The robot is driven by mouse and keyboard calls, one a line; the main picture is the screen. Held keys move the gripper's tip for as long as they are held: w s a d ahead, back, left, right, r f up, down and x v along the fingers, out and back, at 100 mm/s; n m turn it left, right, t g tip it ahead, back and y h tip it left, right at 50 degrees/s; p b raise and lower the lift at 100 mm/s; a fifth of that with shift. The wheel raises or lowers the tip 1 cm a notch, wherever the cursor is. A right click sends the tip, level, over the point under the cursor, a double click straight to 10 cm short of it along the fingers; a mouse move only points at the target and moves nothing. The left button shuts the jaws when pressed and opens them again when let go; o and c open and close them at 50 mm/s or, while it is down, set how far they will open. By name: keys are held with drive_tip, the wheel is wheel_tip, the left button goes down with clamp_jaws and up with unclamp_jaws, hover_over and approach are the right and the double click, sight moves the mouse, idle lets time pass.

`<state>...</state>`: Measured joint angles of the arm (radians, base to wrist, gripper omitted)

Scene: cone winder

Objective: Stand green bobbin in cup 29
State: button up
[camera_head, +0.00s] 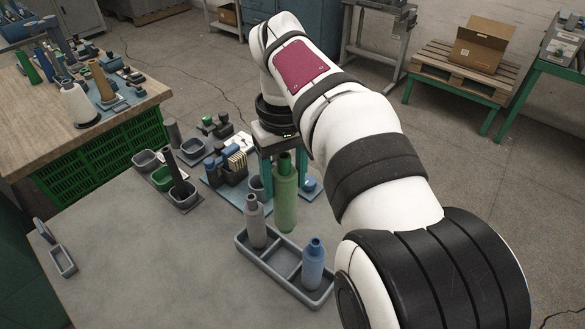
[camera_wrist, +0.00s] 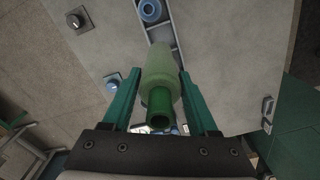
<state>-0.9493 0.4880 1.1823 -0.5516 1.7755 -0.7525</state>
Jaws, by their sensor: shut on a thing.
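The green bobbin (camera_head: 286,208) is upright between the green fingers of my gripper (camera_head: 284,184), which is shut on it. In the wrist view the bobbin (camera_wrist: 160,66) points away from the gripper (camera_wrist: 160,75). Its lower end shows near the back edge of a grey divided tray (camera_head: 262,264) and looks raised. A grey cup (camera_head: 257,187) is partly hidden behind my gripper. No number 29 is readable.
A grey bobbin (camera_head: 256,224) and a blue bobbin (camera_head: 313,266) stand in the tray. Dark posts (camera_head: 177,172) rise among the cups. A blue mat (camera_head: 228,190) holds small parts behind. The table's left part (camera_head: 130,245) is mostly clear, with a small grey holder (camera_head: 61,261).

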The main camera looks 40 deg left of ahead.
drive_tip(key=w+d+r+m, duration=0.3)
drive_tip(key=w+d+m, duration=0.15)
drive_tip(key=d, duration=0.65)
drive_tip(key=w+d+r+m, duration=0.3)
drive_tip(key=w+d+m, duration=0.15)
drive_tip(key=d, duration=0.65)
drive_tip(key=w+d+r+m, duration=0.3)
drive_tip(key=w+d+m, duration=0.15)
drive_tip(key=d, duration=0.55)
drive_tip(key=s+a+f+n, duration=0.4)
drive_tip(key=f+n, duration=0.3)
drive_tip(key=f, duration=0.2)
drive_tip(key=s+a+f+n, duration=0.5)
drive_tip(key=f+n, duration=0.2)
drive_tip(key=f, duration=0.2)
drive_tip(key=shift+s+a+f, duration=0.15)
drive_tip(key=shift+f, duration=0.35)
drive_tip(key=shift+f, duration=1.4)
